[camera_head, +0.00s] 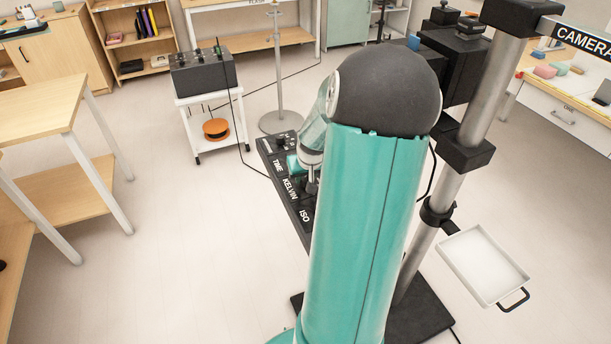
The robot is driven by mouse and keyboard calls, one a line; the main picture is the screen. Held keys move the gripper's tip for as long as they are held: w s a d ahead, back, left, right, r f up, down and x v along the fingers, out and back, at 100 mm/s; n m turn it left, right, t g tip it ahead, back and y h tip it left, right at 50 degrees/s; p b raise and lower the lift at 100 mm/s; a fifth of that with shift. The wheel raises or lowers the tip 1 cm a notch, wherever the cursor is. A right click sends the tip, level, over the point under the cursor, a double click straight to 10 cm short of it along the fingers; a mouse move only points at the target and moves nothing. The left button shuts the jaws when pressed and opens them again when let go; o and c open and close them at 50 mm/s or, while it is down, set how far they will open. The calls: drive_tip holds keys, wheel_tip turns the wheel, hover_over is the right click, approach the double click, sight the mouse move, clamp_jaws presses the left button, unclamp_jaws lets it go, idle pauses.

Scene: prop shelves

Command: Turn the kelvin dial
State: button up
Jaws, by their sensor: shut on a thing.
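A black control panel (302,231) shows in the camera_head view, left of my large teal arm link. It carries white labels TIME, KELVIN (290,189) and ISO. My gripper (312,186) is at the KELVIN row, just right of that label, pointing down at the panel. It is shut on the kelvin dial, which is mostly hidden by the gripper and my arm. The dial's pointer and setting cannot be seen. The right part of the panel is hidden behind my arm.
A metal stand with a CAMERA sign (585,41) rises close on the right, holding a white tray (484,264). A white cart (212,121) bears a black box (203,73). A wooden table (40,100) stands left. Floor between table and panel is clear.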

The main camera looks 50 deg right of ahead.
drive_tip(key=shift+m, duration=0.3)
drive_tip(key=m+h, duration=0.1)
drive_tip(key=m, duration=0.2)
drive_tip(key=shift+w+a+g, duration=0.15)
drive_tip(key=shift+g, duration=0.25)
drive_tip(key=shift+m+g, duration=0.7)
drive_tip(key=shift+m, duration=1.1)
drive_tip(key=o, duration=1)
